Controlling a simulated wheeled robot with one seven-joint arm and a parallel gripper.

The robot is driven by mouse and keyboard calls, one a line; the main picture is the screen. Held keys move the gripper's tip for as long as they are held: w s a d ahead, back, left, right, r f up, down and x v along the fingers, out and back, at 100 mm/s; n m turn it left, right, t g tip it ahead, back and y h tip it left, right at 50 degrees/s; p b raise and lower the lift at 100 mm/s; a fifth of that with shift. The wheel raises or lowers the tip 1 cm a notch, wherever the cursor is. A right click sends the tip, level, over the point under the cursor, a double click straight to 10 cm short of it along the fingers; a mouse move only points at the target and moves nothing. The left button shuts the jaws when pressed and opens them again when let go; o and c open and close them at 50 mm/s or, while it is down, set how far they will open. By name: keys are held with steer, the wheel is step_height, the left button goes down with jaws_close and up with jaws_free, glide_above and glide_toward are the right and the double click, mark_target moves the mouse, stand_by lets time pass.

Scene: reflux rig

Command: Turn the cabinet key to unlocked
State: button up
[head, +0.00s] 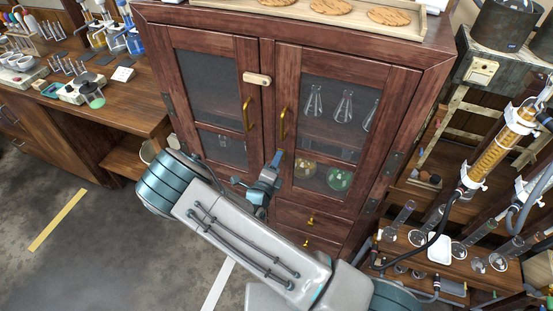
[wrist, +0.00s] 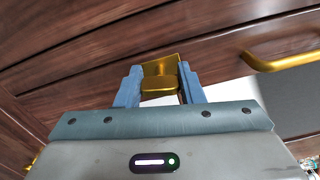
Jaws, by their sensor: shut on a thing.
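The dark red wooden cabinet (head: 268,55) stands ahead with both glazed doors closed. In the wrist view, my gripper (wrist: 159,90) is shut on the brass cabinet key (wrist: 158,82), whose flat bow sits between the two blue fingers. A brass plate (wrist: 161,62) shows just behind the key against the wood. In the head view, my gripper (head: 273,168) is at the right door's inner edge, below the brass handles, and hides the key. The key's turn angle cannot be told clearly.
A brass handle (head: 283,123) is on the right door and another (head: 247,114) on the left door. A pale wooden latch (head: 257,79) sits above them. Drawers with brass knobs (head: 311,220) lie below. A bench (head: 90,110) with labware stands left, glassware (head: 440,250) right.

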steer(key=shift+n+p, duration=0.35)
steer(key=shift+n, duration=0.75)
steer(key=o, duration=1)
steer(key=shift+s+a+f, duration=0.1)
steer(key=b+v, duration=0.3)
steer(key=v, duration=1)
steer(key=shift+s, duration=0.3)
